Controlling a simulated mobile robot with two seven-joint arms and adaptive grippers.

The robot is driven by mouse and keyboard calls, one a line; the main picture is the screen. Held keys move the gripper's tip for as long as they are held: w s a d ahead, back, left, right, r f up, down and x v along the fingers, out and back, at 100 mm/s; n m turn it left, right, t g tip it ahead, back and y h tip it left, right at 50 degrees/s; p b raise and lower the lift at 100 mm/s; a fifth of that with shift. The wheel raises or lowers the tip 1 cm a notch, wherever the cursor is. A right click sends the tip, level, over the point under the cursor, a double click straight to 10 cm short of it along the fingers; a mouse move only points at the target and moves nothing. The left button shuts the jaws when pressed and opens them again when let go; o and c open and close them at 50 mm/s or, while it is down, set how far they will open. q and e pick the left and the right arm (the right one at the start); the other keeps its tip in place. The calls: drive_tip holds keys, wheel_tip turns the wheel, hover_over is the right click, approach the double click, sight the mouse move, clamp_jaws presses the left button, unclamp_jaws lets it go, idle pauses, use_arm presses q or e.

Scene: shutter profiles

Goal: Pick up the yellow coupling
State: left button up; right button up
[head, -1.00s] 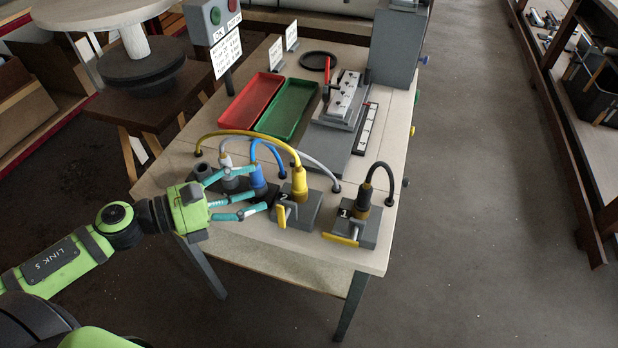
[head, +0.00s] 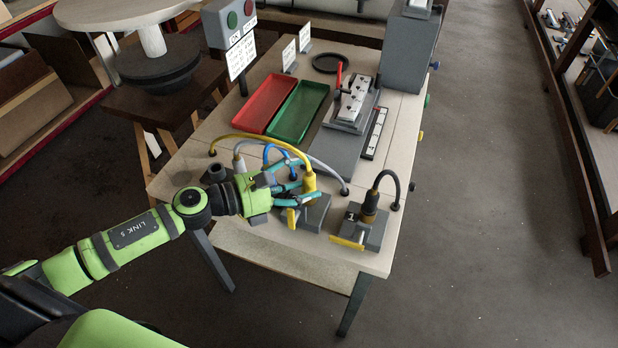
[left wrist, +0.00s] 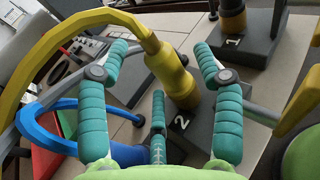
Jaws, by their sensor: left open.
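The yellow coupling (head: 309,184) stands upright on the grey block marked 2 (head: 316,211), with a yellow hose (head: 255,137) arching from its top. It also shows in the left wrist view (left wrist: 172,72). My left gripper (head: 302,181) is open at the coupling, its teal fingers reaching in from the left. In the left wrist view the coupling stands between and ahead of the spread fingertips (left wrist: 158,60). I cannot tell whether any finger touches it. My right gripper is not in view.
A blue hose (left wrist: 50,120) and a grey hose pass close to my fingers. Block 1 (head: 365,232) with a black hose (head: 375,190) stands to the right. Red (head: 270,102) and green (head: 298,111) trays and a grey fixture (head: 340,146) lie behind.

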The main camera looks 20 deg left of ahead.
use_arm(q)
drive_tip(key=shift+x, duration=0.8)
drive_tip(key=c, duration=1.3)
drive_tip(key=shift+s, duration=0.1)
